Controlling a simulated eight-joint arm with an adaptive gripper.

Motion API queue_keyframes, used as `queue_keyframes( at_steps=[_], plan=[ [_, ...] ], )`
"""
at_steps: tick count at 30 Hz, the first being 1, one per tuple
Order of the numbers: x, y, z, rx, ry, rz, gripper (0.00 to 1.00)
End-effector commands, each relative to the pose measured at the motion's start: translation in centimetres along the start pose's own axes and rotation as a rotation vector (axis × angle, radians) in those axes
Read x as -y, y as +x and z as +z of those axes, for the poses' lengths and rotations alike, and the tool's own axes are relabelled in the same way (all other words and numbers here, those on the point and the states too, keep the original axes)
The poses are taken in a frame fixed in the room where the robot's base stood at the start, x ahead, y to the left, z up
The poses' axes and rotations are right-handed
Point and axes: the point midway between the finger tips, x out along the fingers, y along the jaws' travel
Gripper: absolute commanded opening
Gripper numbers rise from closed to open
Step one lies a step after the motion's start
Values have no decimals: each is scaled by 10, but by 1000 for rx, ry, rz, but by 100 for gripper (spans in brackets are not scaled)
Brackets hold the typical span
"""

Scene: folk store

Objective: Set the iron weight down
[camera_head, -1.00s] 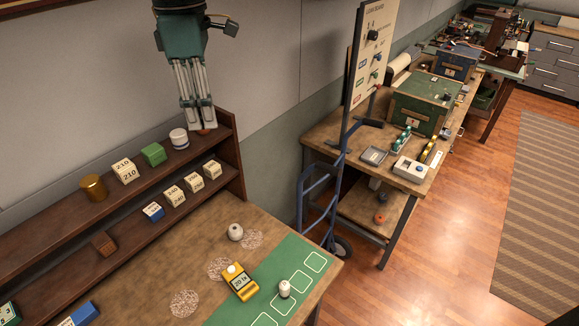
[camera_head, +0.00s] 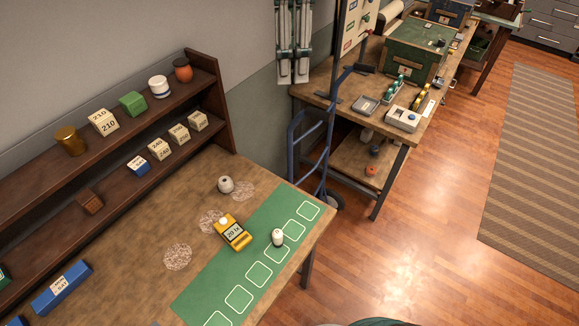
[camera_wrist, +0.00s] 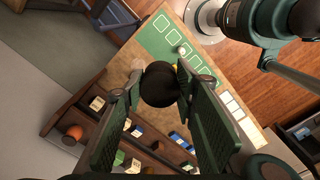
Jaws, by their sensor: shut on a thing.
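The iron weight (camera_wrist: 160,84) shows in the wrist view as a dark round body between my two green-padded fingers. My gripper (camera_wrist: 158,90) is shut on it and holds it in the air above the bench. The weight cannot be made out there. The wooden bench (camera_head: 130,235) carries a green mat (camera_head: 205,285) with white-outlined squares. A small white piece (camera_head: 277,238) stands on the mat.
A yellow device (camera_head: 233,232), a pale rounded piece (camera_head: 225,184) and several speckled round patches (camera_head: 177,257) are on the bench. A two-tier shelf (camera_head: 225,110) with blocks and jars stands behind. A blue hand truck (camera_head: 297,150) stands between the benches.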

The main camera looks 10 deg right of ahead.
Motion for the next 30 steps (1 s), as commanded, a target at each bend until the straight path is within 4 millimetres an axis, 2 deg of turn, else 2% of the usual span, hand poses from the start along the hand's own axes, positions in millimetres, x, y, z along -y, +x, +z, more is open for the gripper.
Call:
queue_keyframes(
  at_steps=[5,11,17,30],
  plan=[
    [10,6,17,0,4,0,5],
    [9,34,15,0,2,0,5],
    [9,70,15,0,2,0,5],
    [8,175,15,0,2,0,5]
  ],
)
